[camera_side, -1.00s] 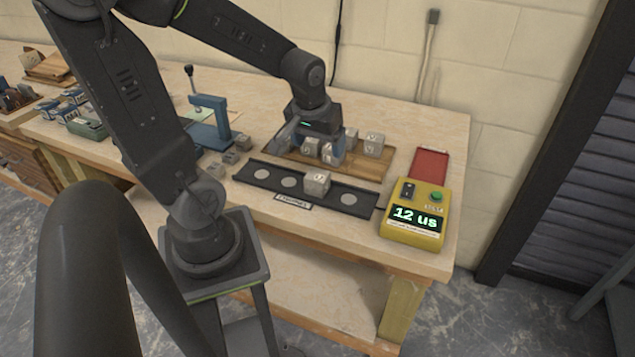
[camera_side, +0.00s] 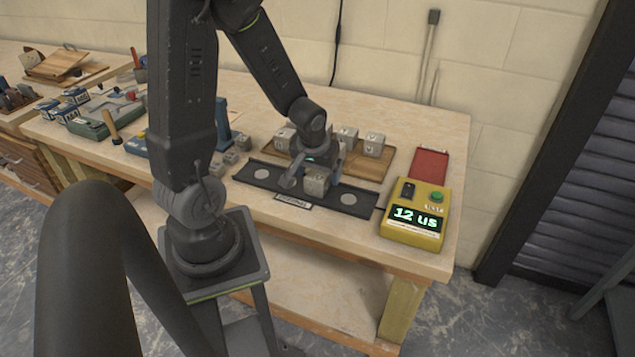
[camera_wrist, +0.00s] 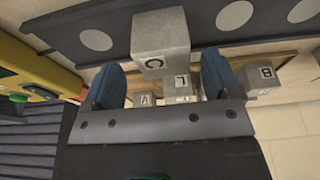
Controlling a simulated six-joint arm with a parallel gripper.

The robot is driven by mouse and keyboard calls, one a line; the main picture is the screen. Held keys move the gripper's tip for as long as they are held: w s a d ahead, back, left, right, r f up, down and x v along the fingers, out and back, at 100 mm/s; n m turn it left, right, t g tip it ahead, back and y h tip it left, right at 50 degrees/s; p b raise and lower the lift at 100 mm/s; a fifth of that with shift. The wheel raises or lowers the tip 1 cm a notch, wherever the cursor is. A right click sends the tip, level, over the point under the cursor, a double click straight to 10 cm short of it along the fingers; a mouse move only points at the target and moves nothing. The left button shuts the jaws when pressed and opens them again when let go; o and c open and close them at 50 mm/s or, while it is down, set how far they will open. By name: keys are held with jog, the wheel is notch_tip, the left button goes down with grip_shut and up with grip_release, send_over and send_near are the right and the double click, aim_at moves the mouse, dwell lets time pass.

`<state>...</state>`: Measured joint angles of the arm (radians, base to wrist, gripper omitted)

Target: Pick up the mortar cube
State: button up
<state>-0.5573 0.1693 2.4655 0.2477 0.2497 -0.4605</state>
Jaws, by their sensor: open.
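A grey mortar cube (camera_side: 316,185) sits on the black strip with pale round spots (camera_side: 262,173). In the wrist view the cube (camera_wrist: 160,45) shows a letter C and lies ahead of the gap between my fingers. My gripper (camera_side: 312,176) is open and low over the strip, close to this cube, with one finger to its left and the other behind it at the right in the side view. In the wrist view my gripper's (camera_wrist: 160,80) blue-grey fingers stand apart with nothing clamped between them. Contact with the cube cannot be told.
Several lettered cubes (camera_side: 373,145) stand on a wooden board (camera_side: 380,168) just behind the strip. A yellow meter (camera_side: 415,215) reading "12 us" and a red pad (camera_side: 430,165) are at the right. Small grey blocks (camera_side: 231,157) lie to the left.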

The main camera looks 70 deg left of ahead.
aim_at(317, 174)
jog(key=shift+x, duration=1.9)
jog(key=shift+s+a, duration=0.15)
jog(key=c, duration=1.3)
jog(key=shift+o, duration=0.2)
jog(key=shift+r, duration=0.1)
